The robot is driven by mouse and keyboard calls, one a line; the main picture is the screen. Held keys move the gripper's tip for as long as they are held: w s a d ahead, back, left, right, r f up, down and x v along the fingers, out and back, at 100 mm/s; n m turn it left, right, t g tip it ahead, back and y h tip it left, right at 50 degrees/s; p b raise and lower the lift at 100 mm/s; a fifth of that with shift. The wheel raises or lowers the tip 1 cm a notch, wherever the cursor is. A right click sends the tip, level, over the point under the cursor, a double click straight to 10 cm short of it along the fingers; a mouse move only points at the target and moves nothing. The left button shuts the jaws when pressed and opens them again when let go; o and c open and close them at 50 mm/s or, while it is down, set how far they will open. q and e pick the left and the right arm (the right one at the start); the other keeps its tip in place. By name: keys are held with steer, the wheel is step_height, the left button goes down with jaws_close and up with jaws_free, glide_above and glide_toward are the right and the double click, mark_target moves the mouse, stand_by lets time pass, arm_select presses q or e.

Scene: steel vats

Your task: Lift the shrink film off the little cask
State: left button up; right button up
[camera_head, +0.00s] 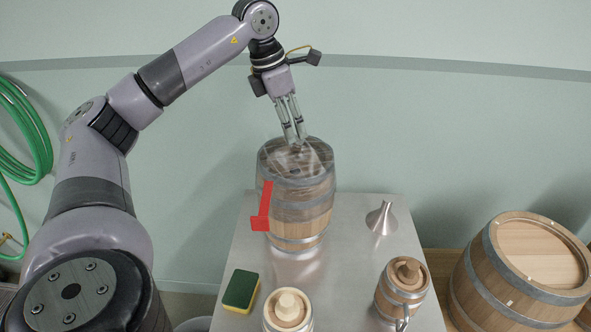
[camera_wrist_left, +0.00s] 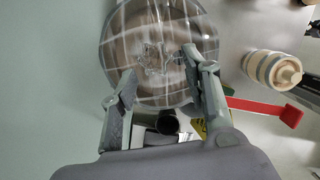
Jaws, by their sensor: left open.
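The little cask (camera_head: 300,234) stands upright on the steel table (camera_head: 350,255). Clear shrink film (camera_head: 292,200) covers its top and upper sides. A red tab (camera_head: 264,207) hangs down the film's left side in the head view; the red strip also shows in the left wrist view (camera_wrist_left: 265,107). My left gripper (camera_head: 295,140) points down just above the cask top, over its back part. In the left wrist view its two fingers (camera_wrist_left: 158,72) are apart, with the crinkled film (camera_wrist_left: 150,45) on the cask top beyond them. Contact with the film cannot be told. My right gripper is not seen.
A green and yellow sponge (camera_head: 241,291), a stoppered jar (camera_head: 288,311), a small keg with a spigot (camera_head: 402,288) and a steel funnel (camera_head: 382,217) share the table. A big barrel (camera_head: 522,270) stands at right. A green hose (camera_head: 22,130) hangs on the wall.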

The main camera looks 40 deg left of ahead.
mark_target(296, 168)
arm_select(q)
steer(key=shift+w+d+f+p, duration=0.1)
steer(key=shift+w+f+p, duration=0.1)
steer(key=shift+f+p, duration=0.25)
steer(key=p+x, duration=0.1)
steer(key=x, duration=0.2)
steer(key=shift+w+f+p, duration=0.2)
steer(key=shift+f+p, duration=0.1)
steer(key=shift+p, duration=0.1)
steer(key=shift+w+f, duration=0.1)
steer(key=shift+f, duration=0.35)
steer(key=shift+c, duration=0.2)
jaws_close()
